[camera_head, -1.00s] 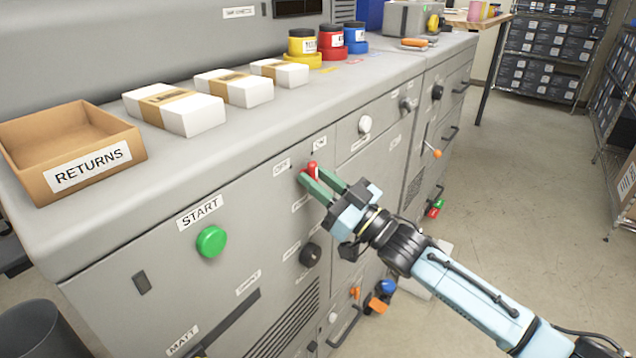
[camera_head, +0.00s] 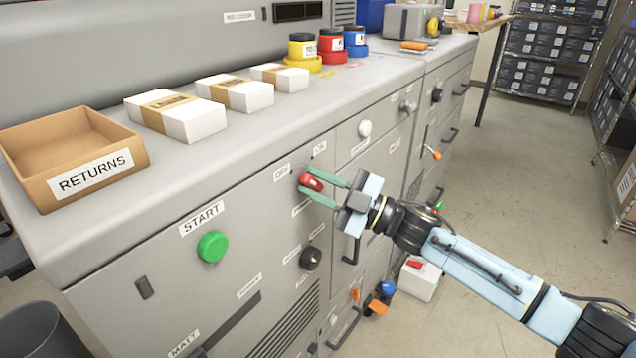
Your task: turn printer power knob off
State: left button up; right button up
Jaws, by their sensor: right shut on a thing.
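The red power knob (camera_head: 311,182) is on the grey machine's front panel, just below the OFF label (camera_head: 282,172) and the ON label (camera_head: 320,148). It is tilted, with its upper end leaning left toward OFF. My right gripper (camera_head: 318,186) comes in from the right with its green fingers above and below the knob, shut on it. My left gripper is not in view.
A green START button (camera_head: 212,247) is left of the knob and a black knob (camera_head: 310,258) is below it. A RETURNS box (camera_head: 75,150), white paper packs (camera_head: 175,116) and colored jars (camera_head: 331,45) stand on top. Open floor lies at right.

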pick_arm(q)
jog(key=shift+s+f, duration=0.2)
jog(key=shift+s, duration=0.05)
pick_arm(e)
jog(key=shift+n, duration=0.3)
jog(key=o, duration=1)
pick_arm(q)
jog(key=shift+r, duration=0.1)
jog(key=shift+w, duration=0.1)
pick_arm(e)
jog(key=shift+s+d+f, duration=0.15)
jog(key=shift+d+f, duration=0.05)
jog(key=shift+d, duration=0.3)
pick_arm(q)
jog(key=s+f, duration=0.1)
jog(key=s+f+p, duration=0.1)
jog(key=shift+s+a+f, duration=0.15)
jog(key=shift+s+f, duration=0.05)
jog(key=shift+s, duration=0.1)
pick_arm(e)
jog(key=v, duration=1.2)
jog(key=shift+d+r, duration=0.1)
jog(key=shift+d, duration=0.1)
